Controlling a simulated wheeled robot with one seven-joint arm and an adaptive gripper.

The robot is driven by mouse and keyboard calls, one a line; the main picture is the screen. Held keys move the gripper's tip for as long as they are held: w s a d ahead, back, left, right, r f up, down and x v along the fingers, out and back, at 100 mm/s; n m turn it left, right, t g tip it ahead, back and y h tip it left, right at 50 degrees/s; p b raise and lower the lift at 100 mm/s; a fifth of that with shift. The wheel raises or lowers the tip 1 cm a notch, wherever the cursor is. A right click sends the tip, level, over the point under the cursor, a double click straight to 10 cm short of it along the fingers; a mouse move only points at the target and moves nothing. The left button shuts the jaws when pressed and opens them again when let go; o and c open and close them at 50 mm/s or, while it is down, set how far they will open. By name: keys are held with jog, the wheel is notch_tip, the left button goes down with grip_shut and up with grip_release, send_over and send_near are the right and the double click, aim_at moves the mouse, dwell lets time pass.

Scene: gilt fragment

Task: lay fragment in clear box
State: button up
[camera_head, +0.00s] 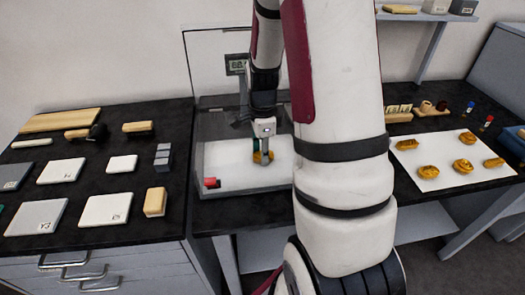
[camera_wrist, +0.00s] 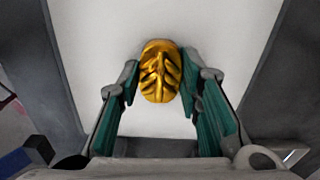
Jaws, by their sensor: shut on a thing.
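The gilt fragment (camera_head: 263,157) is a small gold piece with a ribbed, leaf-like relief. In the wrist view the fragment (camera_wrist: 160,72) sits between my fingertips, over a white floor. My gripper (camera_head: 262,150) points down inside the clear box (camera_head: 243,189) and is shut on the fragment. The box has transparent walls and a white floor; its side wall also shows in the wrist view (camera_wrist: 45,70). The fragment is low, close to the floor; I cannot tell if it touches. My arm hides the right part of the box.
A white sheet (camera_head: 435,180) with several other gold fragments lies on the right table. A small red object (camera_head: 211,183) is at the box's front left corner. White slabs (camera_head: 105,209), brushes and blocks cover the left bench. A small display (camera_head: 236,65) stands behind the box.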

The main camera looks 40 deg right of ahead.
jog(key=o, duration=0.9)
jog(key=shift+f, duration=0.1)
notch_tip(320, 180, up, 11)
jog(key=s+a+r+n+t, duration=0.2)
jog(key=s+a+r+n, duration=0.3)
jog(key=a+r+n, duration=0.55)
jog(key=s+a+n, duration=0.3)
jog(key=s+n, duration=0.1)
jog(key=s+a+r+n+t, duration=0.1)
jog(key=s+a+n, duration=0.2)
jog(key=n, duration=0.2)
jog(key=s+a+r+n+t, duration=0.1)
jog(key=s+a+n, duration=0.2)
jog(key=s+n, duration=0.1)
jog(key=shift+s+a+n, duration=0.25)
jog(key=shift+s, duration=0.05)
